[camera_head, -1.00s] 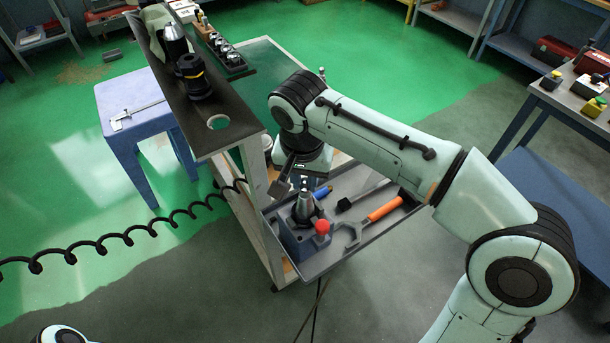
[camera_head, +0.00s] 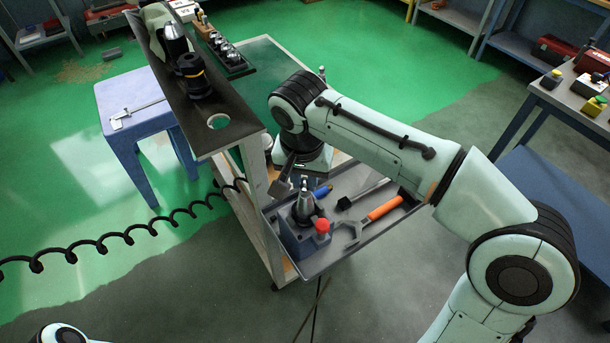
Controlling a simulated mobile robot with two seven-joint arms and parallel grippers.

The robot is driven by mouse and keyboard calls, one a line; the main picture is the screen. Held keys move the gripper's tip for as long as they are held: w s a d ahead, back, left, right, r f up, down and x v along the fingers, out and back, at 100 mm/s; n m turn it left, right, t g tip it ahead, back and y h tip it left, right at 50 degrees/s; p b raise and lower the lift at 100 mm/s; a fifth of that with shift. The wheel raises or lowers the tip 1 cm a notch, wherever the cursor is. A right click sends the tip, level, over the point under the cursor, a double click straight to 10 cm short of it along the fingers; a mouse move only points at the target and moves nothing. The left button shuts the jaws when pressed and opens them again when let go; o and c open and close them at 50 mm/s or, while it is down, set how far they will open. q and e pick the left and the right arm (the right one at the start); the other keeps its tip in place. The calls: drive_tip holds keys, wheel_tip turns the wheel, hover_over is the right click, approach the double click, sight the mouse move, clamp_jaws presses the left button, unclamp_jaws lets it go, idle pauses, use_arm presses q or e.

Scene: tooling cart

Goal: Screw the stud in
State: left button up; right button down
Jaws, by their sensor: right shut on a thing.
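A grey metal tool holder (camera_head: 303,206) stands upright, cone up, in the blue fixture (camera_head: 296,238) with a red knob, at the cart's near end. A small light piece at the cone's top, which looks like the stud (camera_head: 303,184), is partly hidden. My right gripper (camera_head: 299,178) is over the holder, under my wrist, and is shut on the stud. The fingers are small and partly covered, so I cannot tell how far the thread is in. My left gripper is out of view.
A wrench (camera_head: 350,232), an orange-handled tool (camera_head: 384,209) and a blue-handled tool (camera_head: 322,192) lie in the grey tray (camera_head: 340,258). The dark upper shelf (camera_head: 228,108) stands close at left. A black coiled cable (camera_head: 125,239) hangs across the left.

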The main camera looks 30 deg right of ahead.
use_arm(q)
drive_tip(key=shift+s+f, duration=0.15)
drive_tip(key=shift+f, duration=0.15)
use_arm(e)
drive_tip(key=shift+f, duration=0.7)
idle(0.8)
drive_tip(key=m, duration=0.3)
drive_tip(key=shift+r+m, duration=0.1)
drive_tip(key=shift+m, duration=0.3)
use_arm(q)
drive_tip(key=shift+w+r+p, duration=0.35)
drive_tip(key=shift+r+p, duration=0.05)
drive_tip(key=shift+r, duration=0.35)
use_arm(e)
drive_tip(key=shift+m+g+h, duration=0.3)
drive_tip(key=shift+m+g, duration=0.1)
drive_tip(key=shift+m, duration=0.8)
drive_tip(key=m+p, duration=0.1)
drive_tip(key=m, duration=0.3)
drive_tip(key=shift+w+m+g, duration=0.15)
drive_tip(key=shift+m+g, duration=0.15)
drive_tip(key=shift+g, duration=0.1)
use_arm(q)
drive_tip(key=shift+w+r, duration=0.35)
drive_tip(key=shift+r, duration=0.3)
use_arm(e)
drive_tip(key=shift+m, duration=0.7)
